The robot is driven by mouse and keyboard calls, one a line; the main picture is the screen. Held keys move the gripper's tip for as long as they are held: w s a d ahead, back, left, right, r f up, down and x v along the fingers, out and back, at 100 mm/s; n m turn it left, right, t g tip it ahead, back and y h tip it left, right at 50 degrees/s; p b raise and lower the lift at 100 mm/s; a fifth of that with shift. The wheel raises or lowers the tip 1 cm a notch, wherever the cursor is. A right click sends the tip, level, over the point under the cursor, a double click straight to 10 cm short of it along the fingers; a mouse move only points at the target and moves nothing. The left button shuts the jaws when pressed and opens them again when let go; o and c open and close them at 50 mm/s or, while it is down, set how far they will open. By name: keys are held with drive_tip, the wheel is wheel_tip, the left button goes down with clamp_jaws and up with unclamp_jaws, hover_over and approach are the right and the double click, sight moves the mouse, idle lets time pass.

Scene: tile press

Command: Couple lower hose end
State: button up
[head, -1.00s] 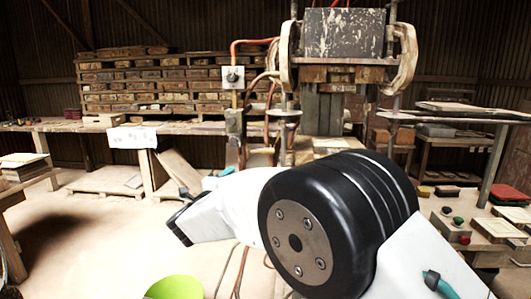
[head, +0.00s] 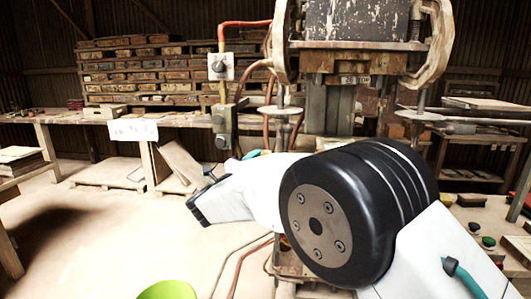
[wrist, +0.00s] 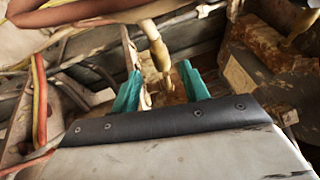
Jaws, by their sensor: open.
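In the wrist view my gripper (wrist: 160,88) is open, with one teal finger on each side. A tan, brass-like hose end fitting (wrist: 156,48) points down into the gap between the fingers. It appears between them, but I cannot tell whether it is at the same depth or touching. A dark reddish hose (wrist: 85,12) crosses the top of the wrist view. Which fitting is the lower hose's coupling point I cannot tell.
A second tan fitting (wrist: 302,22) is at the upper right of the wrist view. Red and yellow lines (wrist: 40,95) run down its left side. In the head view an orange hose (head: 245,24) runs by a switch box (head: 221,67). A lime-green object (head: 168,290) is at the bottom edge.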

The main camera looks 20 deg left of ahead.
drive_tip(key=shift+a+x, duration=0.2)
drive_tip(key=shift+x, duration=1.3)
drive_tip(key=shift+a+x, duration=0.2)
drive_tip(key=shift+x, duration=1.3)
drive_tip(key=shift+r, duration=0.15)
